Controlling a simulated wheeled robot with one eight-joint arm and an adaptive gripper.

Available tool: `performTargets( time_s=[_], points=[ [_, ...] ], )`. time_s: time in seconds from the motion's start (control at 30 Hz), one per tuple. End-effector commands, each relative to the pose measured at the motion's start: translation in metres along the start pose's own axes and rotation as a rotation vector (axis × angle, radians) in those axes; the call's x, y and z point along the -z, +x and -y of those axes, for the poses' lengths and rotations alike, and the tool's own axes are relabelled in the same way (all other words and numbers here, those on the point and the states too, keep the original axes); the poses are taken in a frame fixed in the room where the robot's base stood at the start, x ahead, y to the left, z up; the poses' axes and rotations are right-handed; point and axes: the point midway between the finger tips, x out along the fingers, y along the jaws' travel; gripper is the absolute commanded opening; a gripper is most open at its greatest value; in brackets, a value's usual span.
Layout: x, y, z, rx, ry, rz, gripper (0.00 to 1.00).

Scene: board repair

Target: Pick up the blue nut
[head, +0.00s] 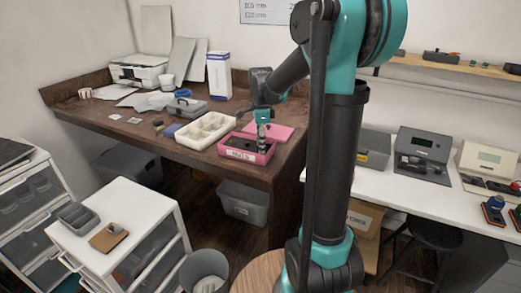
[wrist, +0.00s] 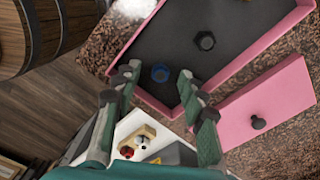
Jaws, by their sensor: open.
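The blue nut (wrist: 160,73) lies on the dark floor of the pink box (wrist: 275,30), near one wall, in the wrist view. A dark hexagonal nut (wrist: 206,41) lies apart from it in the same box. My gripper (wrist: 157,77) is open and empty, its two fingers on either side of the blue nut in the picture; I cannot tell how far above it they are. In the head view my gripper (head: 263,138) points down over the pink box (head: 232,153) at the table's front edge. The blue nut cannot be made out there.
A pink lid (wrist: 280,97) with a dark knob lies beside the box. A cream divided tray (head: 190,136) stands left of the box on the brown table (head: 120,125). A grey case (head: 187,107) and a white-and-blue carton (head: 219,75) stand behind.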

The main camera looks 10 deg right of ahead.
Motion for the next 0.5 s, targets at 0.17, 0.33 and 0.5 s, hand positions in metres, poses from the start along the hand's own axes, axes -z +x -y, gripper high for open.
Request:
performTargets(
  time_s=[0.17, 0.33, 0.5],
  points=[
    [0.0, -0.0003, 0.0001, 0.0, 0.0, 0.0, 0.34],
    [0.0, -0.0004, 0.0001, 0.0, 0.0, 0.0, 0.13],
    [0.0, -0.0005, 0.0001, 0.0, 0.0, 0.0, 0.01]
  ],
)
